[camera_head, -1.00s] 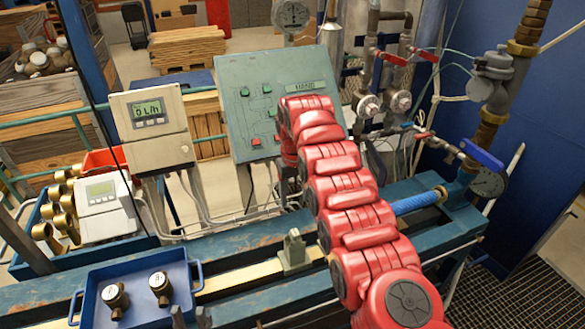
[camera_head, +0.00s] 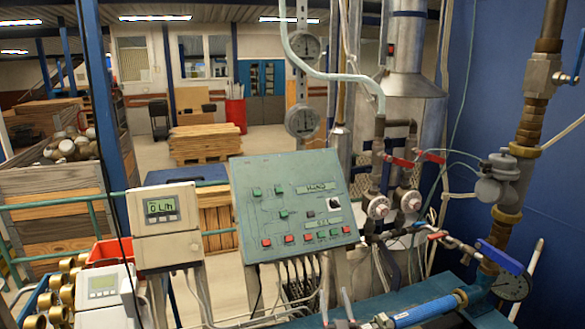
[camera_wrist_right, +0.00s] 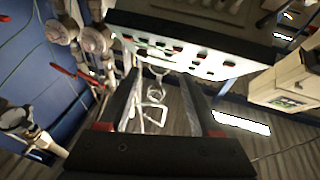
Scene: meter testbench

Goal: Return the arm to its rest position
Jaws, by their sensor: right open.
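My right gripper (camera_head: 336,304) shows only as two grey fingertips at the bottom edge of the head view, in front of the green control panel (camera_head: 290,205). In the right wrist view the same gripper (camera_wrist_right: 160,82) has its two dark fingers apart with nothing held between them. The panel's underside and button face (camera_wrist_right: 190,50) show beyond the fingers, apart from them. The rest of my right arm is out of the head view. My left gripper is not in view.
A flow display (camera_head: 163,213) stands left of the panel. Pipes with red-handled valves (camera_head: 400,162) and a blue-handled valve (camera_head: 503,258) stand at the right. A blue pipe section (camera_head: 425,312) lies on the bench at lower right. Space above the panel is open.

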